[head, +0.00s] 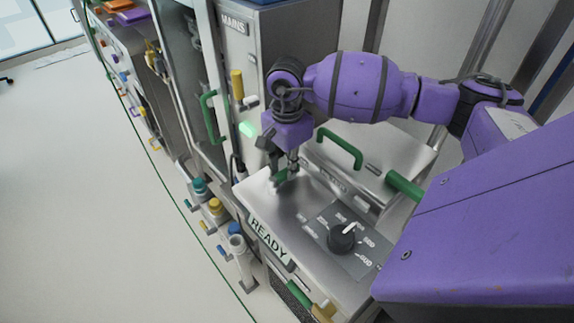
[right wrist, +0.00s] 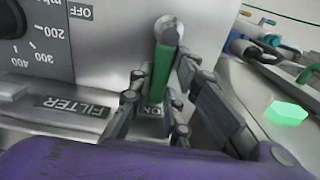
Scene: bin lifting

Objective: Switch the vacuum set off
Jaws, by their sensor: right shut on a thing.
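The vacuum set (head: 300,205) is a steel-topped unit with a READY panel on its front. Its green switch lever (right wrist: 161,72) runs from a round pivot towards a label reading ON, which the fingers partly hide. An OFF label (right wrist: 80,12) is to the left of the lever in the right wrist view. My right gripper (right wrist: 158,88) is shut on the lever, one finger on each side. In the head view the right gripper (head: 283,168) points down at the left back part of the top and hides most of the lever. My left gripper is not in view.
A black dial (head: 342,238) with a number scale sits right of the lever. A green loop handle (head: 340,147) stands behind it. A MAINS cabinet (head: 236,60) with a yellow lever (head: 237,84) rises at the back left. The floor at left is clear.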

